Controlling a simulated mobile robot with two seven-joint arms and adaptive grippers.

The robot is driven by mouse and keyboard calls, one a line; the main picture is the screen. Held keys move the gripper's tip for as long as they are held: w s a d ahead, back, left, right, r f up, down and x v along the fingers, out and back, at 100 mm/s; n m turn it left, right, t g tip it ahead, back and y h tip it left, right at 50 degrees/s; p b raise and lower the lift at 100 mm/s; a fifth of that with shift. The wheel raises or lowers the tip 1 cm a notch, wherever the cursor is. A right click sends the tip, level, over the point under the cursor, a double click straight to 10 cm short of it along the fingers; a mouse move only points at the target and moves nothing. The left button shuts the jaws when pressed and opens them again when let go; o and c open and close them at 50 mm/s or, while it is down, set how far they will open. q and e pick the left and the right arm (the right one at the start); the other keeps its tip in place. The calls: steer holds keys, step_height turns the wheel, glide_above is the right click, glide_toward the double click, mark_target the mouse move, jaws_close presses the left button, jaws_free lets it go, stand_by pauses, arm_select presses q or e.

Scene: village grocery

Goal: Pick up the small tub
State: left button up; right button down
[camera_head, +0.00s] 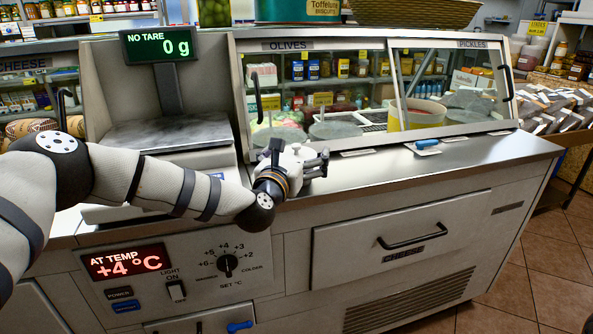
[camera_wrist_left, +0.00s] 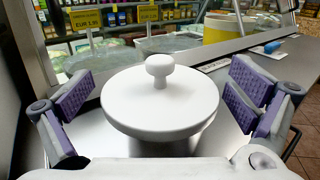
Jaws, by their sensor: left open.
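A white round lid with a knob on top (camera_wrist_left: 160,108), which looks like the top of the small tub, stands upright on the steel counter. My left gripper (camera_wrist_left: 160,100) is open, with its purple-padded fingers on either side of the lid and visible gaps to it. In the head view my left gripper (camera_head: 308,167) is low over the counter in front of the glass case. The tub is mostly hidden behind it there. The tub's body below the lid is hardly visible in the wrist view. My right gripper is not in view.
A scale (camera_head: 165,133) reading 0 g stands left of my gripper. The sloped glass case (camera_head: 370,85) closes off the back. A blue-handled tool (camera_head: 427,144) lies on the counter to the right, beside a yellow container (camera_head: 417,115) inside the case. The counter's right front is clear.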

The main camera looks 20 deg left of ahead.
arm_select(q)
steer(key=c, duration=2)
